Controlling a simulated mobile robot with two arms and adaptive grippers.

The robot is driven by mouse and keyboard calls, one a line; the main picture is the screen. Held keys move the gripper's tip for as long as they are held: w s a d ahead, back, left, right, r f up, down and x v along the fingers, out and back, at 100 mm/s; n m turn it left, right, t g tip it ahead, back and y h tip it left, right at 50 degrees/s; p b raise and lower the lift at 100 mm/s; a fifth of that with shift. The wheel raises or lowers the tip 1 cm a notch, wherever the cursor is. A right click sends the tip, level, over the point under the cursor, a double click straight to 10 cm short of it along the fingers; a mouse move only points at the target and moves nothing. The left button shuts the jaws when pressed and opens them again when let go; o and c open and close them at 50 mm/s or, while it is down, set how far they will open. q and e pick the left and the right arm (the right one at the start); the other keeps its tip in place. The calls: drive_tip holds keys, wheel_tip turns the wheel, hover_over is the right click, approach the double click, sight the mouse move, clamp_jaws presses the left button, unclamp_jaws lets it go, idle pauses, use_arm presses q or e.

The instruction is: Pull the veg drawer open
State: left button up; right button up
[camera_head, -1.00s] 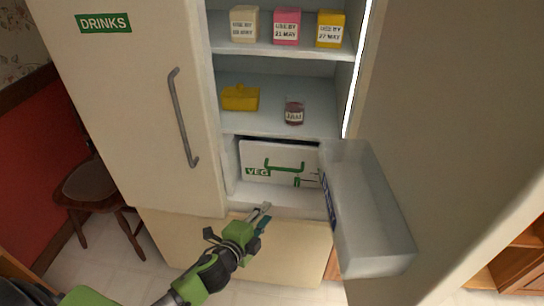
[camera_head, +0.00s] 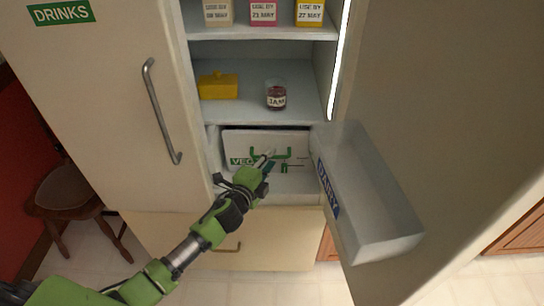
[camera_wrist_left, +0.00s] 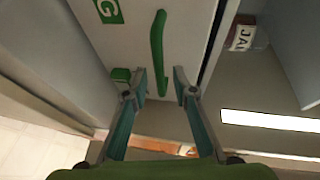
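The veg drawer (camera_head: 240,145) is a white front low in the fridge, with a green VEG label and a green bar handle (camera_head: 285,153). It looks shut. My left gripper (camera_head: 268,158) is in front of the drawer at the handle and hides part of it. In the left wrist view, the drawer front (camera_wrist_left: 190,25) fills the top middle and the green handle (camera_wrist_left: 157,50) runs between the two fingertips of the left gripper (camera_wrist_left: 160,78). The fingers are apart, with gaps beside the handle. My right gripper is not in view.
An open fridge door with a clear DAIRY bin (camera_head: 375,200) stands close on the right. Above the drawer, a shelf holds a yellow butter dish (camera_head: 218,86) and a jam jar (camera_head: 276,95). The DRINKS door (camera_head: 100,110) is on the left, with a chair (camera_head: 70,195) beyond it.

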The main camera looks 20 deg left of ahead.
use_arm(q)
drive_tip(key=shift+x, duration=1.25)
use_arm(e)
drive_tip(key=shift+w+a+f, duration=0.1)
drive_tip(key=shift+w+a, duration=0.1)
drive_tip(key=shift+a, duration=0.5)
use_arm(q)
drive_tip(key=shift+c, duration=0.7)
clamp_jaws()
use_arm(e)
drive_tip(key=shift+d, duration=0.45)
